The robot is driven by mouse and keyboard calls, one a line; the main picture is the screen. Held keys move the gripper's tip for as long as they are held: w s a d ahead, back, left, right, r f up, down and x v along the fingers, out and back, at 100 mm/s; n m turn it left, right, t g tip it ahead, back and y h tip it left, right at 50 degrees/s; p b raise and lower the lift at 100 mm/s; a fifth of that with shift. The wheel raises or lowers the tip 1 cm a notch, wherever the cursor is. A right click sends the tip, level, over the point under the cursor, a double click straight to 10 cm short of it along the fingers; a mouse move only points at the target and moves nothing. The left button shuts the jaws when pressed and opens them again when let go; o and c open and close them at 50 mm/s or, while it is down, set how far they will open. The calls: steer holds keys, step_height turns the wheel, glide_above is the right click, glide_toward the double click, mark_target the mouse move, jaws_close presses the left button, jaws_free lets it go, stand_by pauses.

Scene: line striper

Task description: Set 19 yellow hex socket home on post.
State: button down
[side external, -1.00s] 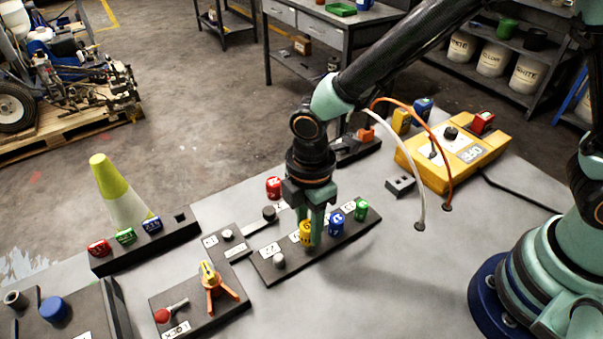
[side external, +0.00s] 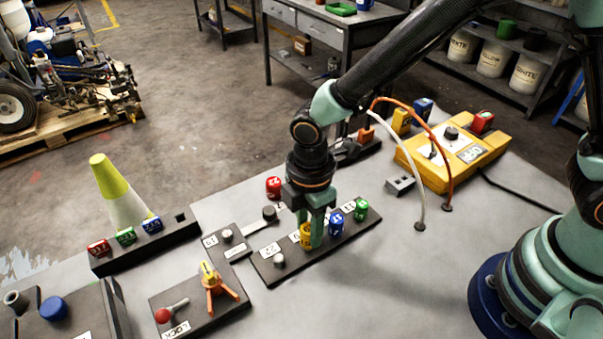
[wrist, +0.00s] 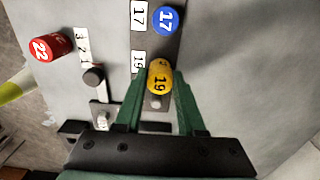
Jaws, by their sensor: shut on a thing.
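The yellow hex socket marked 19 (side external: 306,234) is upright over the dark rail (side external: 350,237), in the row with the blue and green sockets. My gripper (side external: 311,238) points down and is shut on it. In the wrist view, the yellow socket (wrist: 159,77) sits between my two green fingertips (wrist: 159,84), beside a 19 label (wrist: 138,62). The socket hides the post beneath it, and I cannot tell whether its base touches the rail.
A blue 17 socket (side external: 336,224) and a green socket (side external: 361,210) stand close on the rail. A bare silver post (side external: 279,260) is on the other side. A red 22 socket (side external: 273,187) stands behind. A yellow-and-orange stand (side external: 214,280) is at front left.

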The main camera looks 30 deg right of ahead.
steer(key=shift+f, duration=0.8)
steer(key=shift+c, duration=0.6)
jaws_free()
steer(key=shift+r, duration=3.45)
steer(key=shift+w+d+r, duration=0.15)
steer(key=shift+d+r, duration=0.1)
steer(key=shift+r, duration=0.05)
steer(key=d+r+m+t, duration=0.2)
steer(key=d+r+m, duration=0.2)
steer(key=d+m, duration=0.2)
steer(key=s+d+r+m+t, duration=0.1)
steer(key=d+r+m, duration=0.4)
steer(key=d, duration=0.4)
steer(key=s+d+r+m+t, duration=0.1)
steer(key=d+r+m+t, duration=0.1)
steer(key=d+r+m, duration=0.3)
steer(key=d+m, duration=0.2)
steer(key=shift+d+r+t, duration=0.25)
steer(key=shift+d+t, duration=0.05)
